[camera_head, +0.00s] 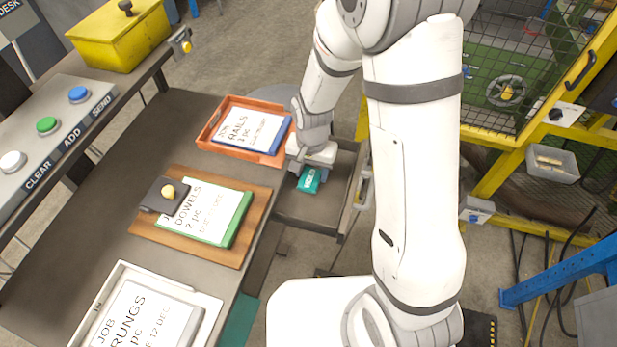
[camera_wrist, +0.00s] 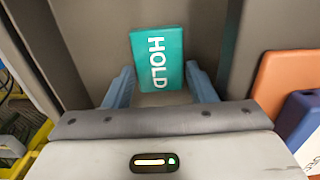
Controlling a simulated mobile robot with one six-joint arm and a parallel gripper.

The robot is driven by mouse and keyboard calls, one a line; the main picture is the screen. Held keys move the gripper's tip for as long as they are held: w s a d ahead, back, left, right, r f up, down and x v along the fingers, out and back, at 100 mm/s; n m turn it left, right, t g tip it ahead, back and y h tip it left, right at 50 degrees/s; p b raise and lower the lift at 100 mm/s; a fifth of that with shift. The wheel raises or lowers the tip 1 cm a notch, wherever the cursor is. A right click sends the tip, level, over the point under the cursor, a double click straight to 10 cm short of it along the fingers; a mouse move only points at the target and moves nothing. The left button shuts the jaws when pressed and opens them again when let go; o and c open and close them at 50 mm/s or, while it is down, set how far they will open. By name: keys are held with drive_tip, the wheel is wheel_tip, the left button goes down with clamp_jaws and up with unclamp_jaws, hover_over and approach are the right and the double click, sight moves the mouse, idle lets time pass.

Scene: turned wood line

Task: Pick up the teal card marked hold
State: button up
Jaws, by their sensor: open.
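The teal card (camera_wrist: 158,58) lies flat in a shallow grey tray and shows the white word HOLD in the wrist view. In the head view the teal card (camera_head: 310,180) shows below my gripper, partly covered by it. My gripper (camera_wrist: 165,80) is open, with one blue-grey finger on each side of the card's near end. The fingers look apart from the card. I cannot tell how far above the tray the fingertips are. In the head view my gripper (camera_head: 312,160) reaches down over the tray.
The grey tray (camera_head: 318,225) has raised walls around the card. An orange tray (camera_head: 208,132) with the RAILS board stands left of it on the dark table. A wooden board (camera_head: 165,245) with the DOWELS sheet and a white tray (camera_head: 122,268) lie nearer. A yellow mesh cage (camera_head: 510,150) stands right.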

drive_tip(key=shift+c, duration=0.5)
drive_tip(key=c, duration=0.5)
